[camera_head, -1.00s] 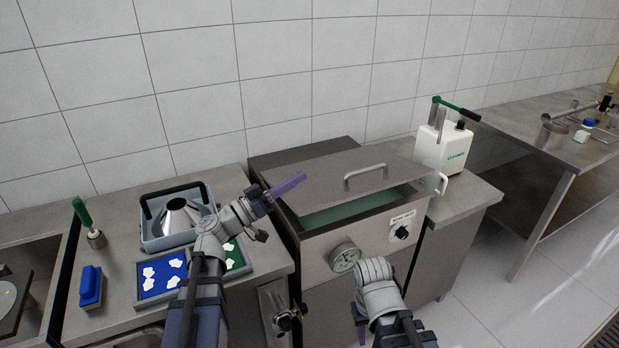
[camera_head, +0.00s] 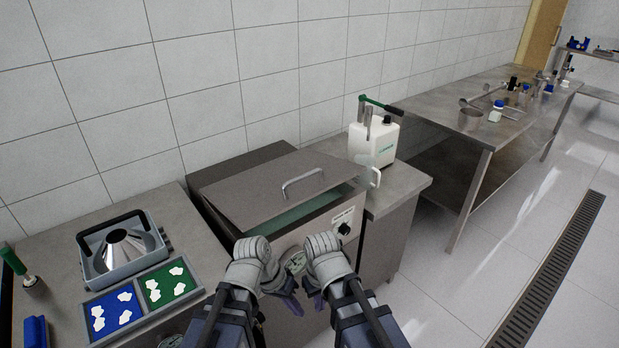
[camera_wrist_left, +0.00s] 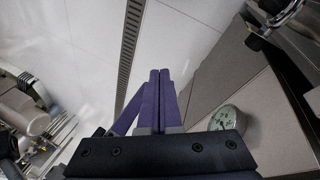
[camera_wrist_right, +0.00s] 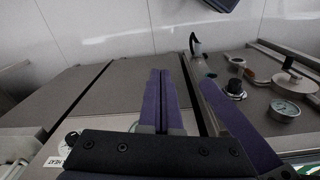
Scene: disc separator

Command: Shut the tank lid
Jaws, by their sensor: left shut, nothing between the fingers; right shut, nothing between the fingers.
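The tank (camera_head: 347,212) is a steel box with a dial gauge and a knob on its front. Its flat grey lid (camera_head: 262,190) with a bar handle (camera_head: 302,183) is partly open, and a gap along the front edge shows greenish liquid (camera_head: 308,207). My left gripper (camera_head: 291,304) is shut and empty, low in front of the tank. My right gripper (camera_head: 317,298) is close beside it, also shut and empty. Both are below the lid and apart from it. The fingers are together in the left wrist view (camera_wrist_left: 160,72) and the right wrist view (camera_wrist_right: 162,72).
A white canister (camera_head: 374,140) with a green lever stands on the counter right of the tank. A grey bin with a cone (camera_head: 123,250) and blue and green trays (camera_head: 139,300) are at left. Open floor (camera_head: 470,275) lies to the right.

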